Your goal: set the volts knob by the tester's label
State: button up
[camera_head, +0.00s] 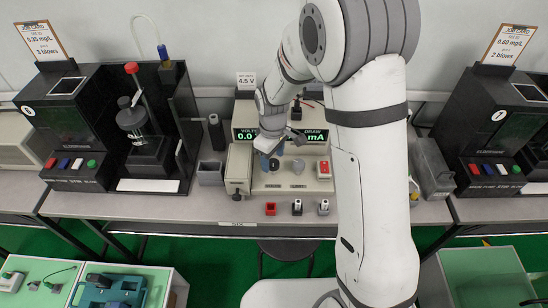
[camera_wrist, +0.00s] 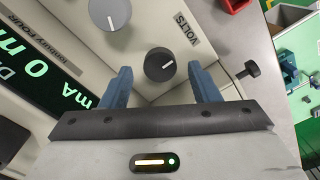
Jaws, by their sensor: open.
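The tester (camera_head: 262,183) is a beige bench unit with a green-lit display (camera_head: 254,135) reading about 0.0 under VOLTS; the DRAW digits are partly hidden by my arm. A card (camera_head: 246,82) above it reads 4.5 V. In the wrist view, the dark round volts knob (camera_wrist: 160,64) carries a white pointer line and sits beside the VOLTS label (camera_wrist: 187,28). My gripper (camera_wrist: 161,75) is open, its blue fingers on either side of the knob, apparently not touching it. In the head view, my gripper (camera_head: 272,155) is over the tester's panel and hides the dark knob.
A grey knob (camera_wrist: 110,12) is close by; it also shows in the head view (camera_head: 299,166). Black job-card stations (camera_head: 75,120) stand left and right. A side knob (camera_wrist: 249,69) juts out near the gripper.

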jog(key=shift+f, duration=0.5)
jog(key=shift+c, duration=0.3)
jog(key=c, duration=0.9)
